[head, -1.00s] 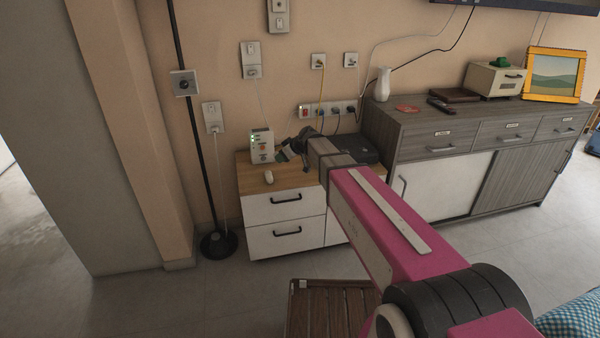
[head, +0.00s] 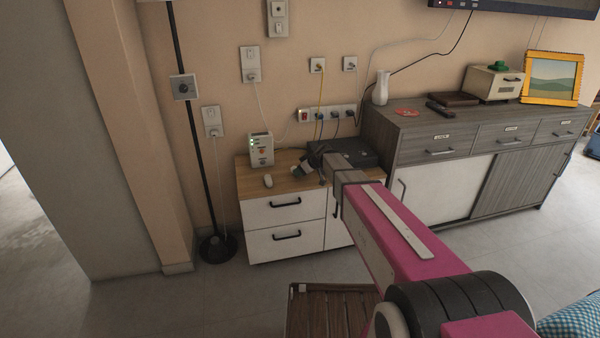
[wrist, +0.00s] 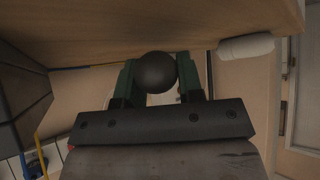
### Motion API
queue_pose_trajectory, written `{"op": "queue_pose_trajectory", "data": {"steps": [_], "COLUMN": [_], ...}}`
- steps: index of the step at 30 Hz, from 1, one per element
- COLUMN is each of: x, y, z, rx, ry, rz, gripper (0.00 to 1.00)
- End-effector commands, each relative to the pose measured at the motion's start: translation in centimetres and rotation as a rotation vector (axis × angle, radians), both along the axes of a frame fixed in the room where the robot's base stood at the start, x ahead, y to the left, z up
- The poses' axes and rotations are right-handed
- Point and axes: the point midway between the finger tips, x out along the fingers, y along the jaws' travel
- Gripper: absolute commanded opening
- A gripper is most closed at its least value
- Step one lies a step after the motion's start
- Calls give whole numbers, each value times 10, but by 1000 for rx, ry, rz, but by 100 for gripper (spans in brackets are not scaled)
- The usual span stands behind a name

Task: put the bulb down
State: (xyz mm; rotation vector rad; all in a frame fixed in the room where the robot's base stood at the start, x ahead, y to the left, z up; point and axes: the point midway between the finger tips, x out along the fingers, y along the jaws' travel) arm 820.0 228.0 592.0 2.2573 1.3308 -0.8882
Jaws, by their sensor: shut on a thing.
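The bulb shows in the wrist view as a dark grey ball (wrist: 156,72) between the two green fingers of my gripper (wrist: 157,80). The fingers are shut on it. The wooden top of the white drawer cabinet (wrist: 110,25) is close to the bulb; I cannot tell whether they touch. In the head view my gripper (head: 297,170) is low over the cabinet's wooden top (head: 247,181), right of a small white rounded object (head: 268,181). That white object also shows in the wrist view (wrist: 246,47). The bulb is not clear in the head view.
A white box with lights (head: 260,150) stands at the back of the cabinet, near the wall. A black flat box (head: 350,150) and cables lie to the right of my gripper. A grey sideboard (head: 410,135) adjoins on the right. The cabinet top's front left is clear.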

Motion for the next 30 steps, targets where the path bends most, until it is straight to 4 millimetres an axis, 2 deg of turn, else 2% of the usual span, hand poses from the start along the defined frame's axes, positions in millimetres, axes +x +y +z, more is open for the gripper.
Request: {"op": "queue_pose_trajectory", "data": {"steps": [26,27,28,30], "x": [0,0,0,-1], "y": [0,0,0,0], "z": [-19,-20,-20,-21], "rx": [-2,-3,-3,-5], "ry": [3,3,3,4], "rz": [1,1,1,3], "gripper": [0,48,57,59]}}
